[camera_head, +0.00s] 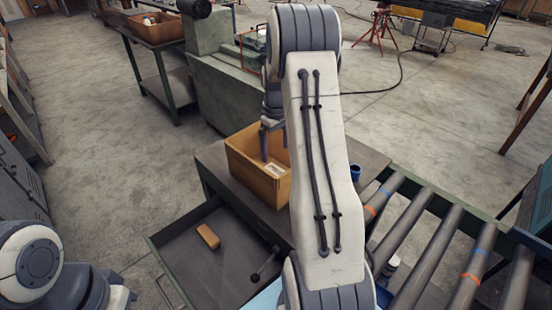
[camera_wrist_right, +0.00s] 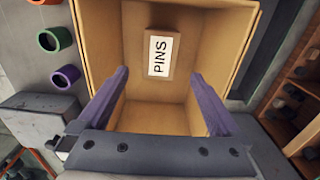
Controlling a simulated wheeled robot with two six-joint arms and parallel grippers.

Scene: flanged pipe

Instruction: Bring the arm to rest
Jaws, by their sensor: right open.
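My right arm (camera_head: 320,170) stretches through the middle of the head view and hides part of the bench. My right gripper (camera_head: 264,142) is at the wooden bin (camera_head: 250,180), partly hidden behind the arm. In the right wrist view the open gripper (camera_wrist_right: 158,74) has its two purple-grey fingers spread over the bin (camera_wrist_right: 240,30), with nothing between them. A label (camera_wrist_right: 158,57) reading PINS shows in the bin. My left arm (camera_head: 40,265) is at the lower left; its gripper is out of view.
An open drawer (camera_head: 190,265) holds an orange-brown block (camera_head: 208,236). A roller conveyor (camera_head: 440,250) runs along the right. A blue cup (camera_head: 355,172) stands by the arm. Green (camera_wrist_right: 55,40) and purple (camera_wrist_right: 65,78) cups sit left of the bin.

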